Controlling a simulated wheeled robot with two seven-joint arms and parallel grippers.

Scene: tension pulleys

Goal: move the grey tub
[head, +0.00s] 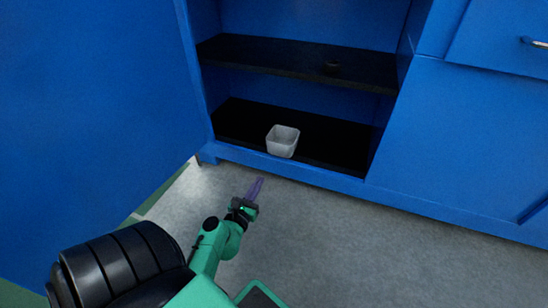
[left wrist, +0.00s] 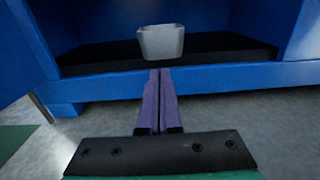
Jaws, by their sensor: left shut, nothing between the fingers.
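The grey tub (head: 283,141) is a small, open-topped, pale grey container. It stands upright on the bottom shelf of the blue cabinet, close to the shelf's front edge. In the left wrist view the tub (left wrist: 161,43) is straight ahead, beyond my fingertips. My left gripper (head: 259,182) has purple fingers and is in front of the cabinet, short of the tub and apart from it. In the left wrist view the fingers of the left gripper (left wrist: 160,72) are together with nothing between them. My right gripper is in neither view.
The blue cabinet (head: 290,172) has a raised bottom rail below the black bottom shelf (head: 335,145). A blue door panel (head: 90,110) stands at left. The grey floor (head: 350,240) in front is clear.

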